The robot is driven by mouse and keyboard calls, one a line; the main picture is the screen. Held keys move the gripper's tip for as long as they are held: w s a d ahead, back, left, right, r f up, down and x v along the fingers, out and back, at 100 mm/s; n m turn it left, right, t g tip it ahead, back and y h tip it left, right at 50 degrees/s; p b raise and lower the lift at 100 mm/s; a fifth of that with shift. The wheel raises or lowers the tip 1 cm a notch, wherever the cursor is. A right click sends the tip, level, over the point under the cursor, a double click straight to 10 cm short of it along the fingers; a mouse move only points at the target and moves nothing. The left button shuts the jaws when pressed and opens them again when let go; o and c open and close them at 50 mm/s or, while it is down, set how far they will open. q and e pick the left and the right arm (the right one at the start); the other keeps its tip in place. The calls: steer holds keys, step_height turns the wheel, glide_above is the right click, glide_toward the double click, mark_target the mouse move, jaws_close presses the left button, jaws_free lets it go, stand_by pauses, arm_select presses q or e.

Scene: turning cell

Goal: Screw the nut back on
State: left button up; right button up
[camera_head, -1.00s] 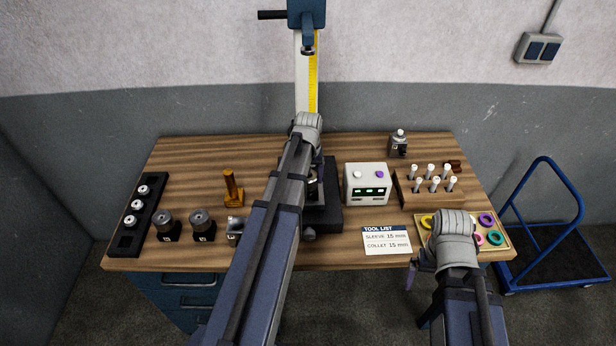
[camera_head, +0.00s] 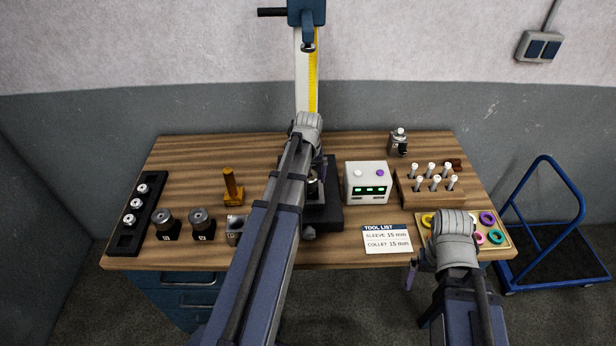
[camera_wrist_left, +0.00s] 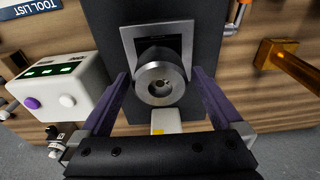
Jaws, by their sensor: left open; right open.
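The nut (camera_wrist_left: 160,84) is a round grey metal ring with a hole in its middle. In the left wrist view it sits in front of a square metal housing (camera_wrist_left: 128,38) on a dark machine body; I cannot tell how far it is threaded. My left gripper (camera_wrist_left: 161,76) is open, with one purple finger on each side of the nut; contact is not clear. In the head view my left arm hides most of the machine (camera_head: 328,215) and the gripper. My right gripper (camera_head: 418,264) is open and empty at the table's front right edge.
A white box with green displays (camera_head: 367,183) stands right of the machine. An orange post (camera_head: 232,188) and several grey collets in black blocks (camera_head: 202,222) are on the left. A tool list card (camera_head: 387,239) lies in front. A ring tray (camera_head: 505,243) is near my right gripper.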

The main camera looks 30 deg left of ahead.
arm_select(q)
steer(key=r+p, duration=0.5)
steer(key=s+r+p, duration=0.1)
steer(key=r+p, duration=0.1)
steer(key=r, duration=0.1)
steer(key=shift+d+p, duration=0.25)
steer(key=shift+p, duration=0.15)
steer(key=shift+f, duration=0.1)
steer(key=shift+w+f, duration=0.1)
steer(key=shift+f, duration=0.1)
steer(key=f+b, duration=0.7)
steer(key=shift+w+a+f+b, duration=0.2)
steer(key=shift+w+a+b, duration=0.05)
steer(key=shift+w+b, duration=0.15)
